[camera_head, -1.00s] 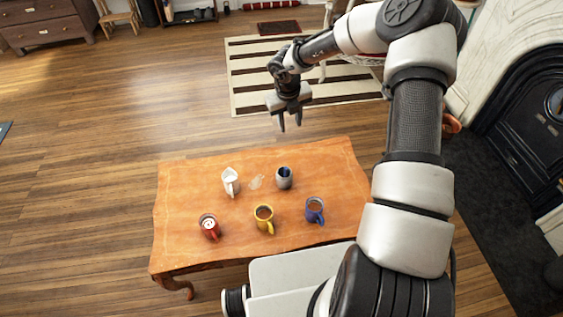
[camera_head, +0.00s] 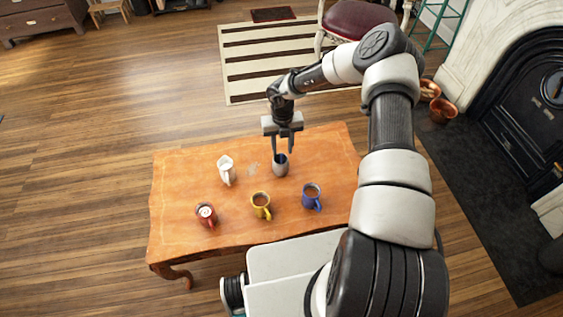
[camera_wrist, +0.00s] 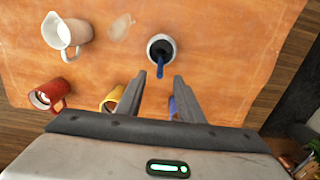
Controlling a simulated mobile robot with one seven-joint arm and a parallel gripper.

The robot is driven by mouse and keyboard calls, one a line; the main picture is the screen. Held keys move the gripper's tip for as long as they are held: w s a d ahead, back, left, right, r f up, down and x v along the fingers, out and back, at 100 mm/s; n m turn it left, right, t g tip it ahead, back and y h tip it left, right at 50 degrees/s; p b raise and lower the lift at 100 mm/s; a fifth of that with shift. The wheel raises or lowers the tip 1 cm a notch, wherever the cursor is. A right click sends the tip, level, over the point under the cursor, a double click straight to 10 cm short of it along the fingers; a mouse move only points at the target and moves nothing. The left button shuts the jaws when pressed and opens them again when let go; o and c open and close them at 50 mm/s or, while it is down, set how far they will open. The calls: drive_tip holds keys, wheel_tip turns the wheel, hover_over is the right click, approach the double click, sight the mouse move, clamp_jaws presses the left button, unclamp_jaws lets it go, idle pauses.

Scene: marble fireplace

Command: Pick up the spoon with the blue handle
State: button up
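The spoon's blue handle (camera_wrist: 160,70) sticks up out of a grey cup (camera_wrist: 151,42) in the wrist view; the rest of the spoon is hidden in the cup. In the head view the grey cup (camera_head: 280,169) stands on the wooden table (camera_head: 180,185), with a little blue (camera_head: 281,158) at its mouth. My gripper (camera_head: 283,151) is open and points down just above the cup. In the wrist view its two fingers (camera_wrist: 159,79) are spread, with the handle's end showing between their tips. I cannot tell whether either finger touches it.
A white pitcher (camera_head: 227,173) stands left of the cup, with a faint clear item (camera_head: 252,169) between them. A red mug (camera_head: 206,214), a yellow mug (camera_head: 261,203) and a blue mug (camera_head: 312,195) stand nearer the front. The table's right end is bare.

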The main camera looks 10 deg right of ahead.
drive_tip(key=b, duration=0.1)
hover_over(282, 164)
wheel_tip(282, 164, down, 5)
drive_tip(key=shift+f, duration=0.15)
drive_tip(key=shift+c, duration=0.2)
clamp_jaws()
